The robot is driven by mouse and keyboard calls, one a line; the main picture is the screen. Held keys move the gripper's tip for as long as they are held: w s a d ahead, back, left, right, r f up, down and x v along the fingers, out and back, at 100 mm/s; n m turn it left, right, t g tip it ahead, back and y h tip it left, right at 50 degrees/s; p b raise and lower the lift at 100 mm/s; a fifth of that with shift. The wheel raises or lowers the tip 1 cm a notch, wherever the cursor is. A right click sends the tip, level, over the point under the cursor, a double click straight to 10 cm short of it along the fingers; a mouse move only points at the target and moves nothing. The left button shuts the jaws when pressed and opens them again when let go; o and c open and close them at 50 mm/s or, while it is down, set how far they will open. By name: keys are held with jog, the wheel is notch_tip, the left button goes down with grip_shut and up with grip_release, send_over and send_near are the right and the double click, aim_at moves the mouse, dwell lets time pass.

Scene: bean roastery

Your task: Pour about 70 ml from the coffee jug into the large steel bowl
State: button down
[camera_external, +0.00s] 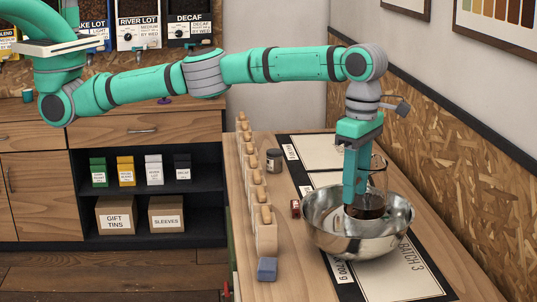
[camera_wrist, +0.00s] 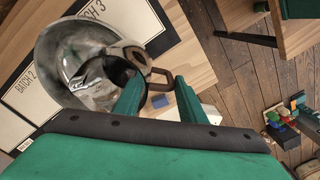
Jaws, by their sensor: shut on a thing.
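The coffee jug (camera_external: 378,182) is clear glass with dark coffee low inside it. It looks close to upright, and no stream of coffee shows. My gripper (camera_external: 352,198) points down and is shut on the jug's handle; in the wrist view the brown handle (camera_wrist: 160,73) lies between my fingertips (camera_wrist: 154,84). The large steel bowl (camera_external: 350,240) stands on the bench, and the jug is over or partly within its opening. The bowl also shows in the wrist view (camera_wrist: 68,48), partly covered by the jug (camera_wrist: 122,60). The bowl's inner bottom is mostly hidden.
A dark jar (camera_external: 274,160) and a small red item (camera_external: 295,208) stand left of the bowl. Printed batch mats (camera_external: 400,275) lie beneath. A chipboard wall (camera_external: 435,145) rises on the right.

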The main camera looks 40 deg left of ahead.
aim_at(353, 211)
jog(key=shift+s+f, duration=0.1)
jog(key=shift+f, duration=2.4)
jog(key=shift+w+a+r+g+h, duration=0.3)
jog(key=shift+w+r+g, duration=0.1)
jog(key=shift+r+g, duration=0.1)
jog(key=shift+w+a+r+g+h, duration=0.15)
jog(key=shift+w+r+g+h, duration=0.15)
jog(key=shift+w+r+g, duration=0.15)
jog(key=w+a+g+h, duration=0.1)
jog(key=w+g+h, duration=0.1)
jog(key=g, duration=0.1)
jog(key=w+a+g, duration=0.1)
jog(key=w+g, duration=0.1)
jog(key=shift+a+h+b, duration=0.35)
jog(key=shift+h+b, duration=0.05)
jog(key=shift+w+a+r+g+h, duration=0.3)
jog(key=shift+w+r+g+h, duration=0.25)
jog(key=shift+g, duration=0.3)
jog(key=shift+w+a+g+h, duration=0.25)
jog(key=shift+w+g+h, duration=0.2)
jog(key=shift+g, duration=0.35)
jog(key=shift+w+a+r+g+h, duration=0.15)
jog(key=shift+w+a+g+h, duration=0.15)
jog(key=shift+g, duration=0.35)
jog(key=shift+w+a+r+g+h, duration=0.1)
jog(key=shift+w+a+g+h, duration=0.1)
jog(key=shift+w+g+h, duration=0.35)
jog(key=shift+a+f+g, duration=0.1)
jog(key=shift+f+g, duration=0.05)
jog(key=shift+g, duration=0.25)
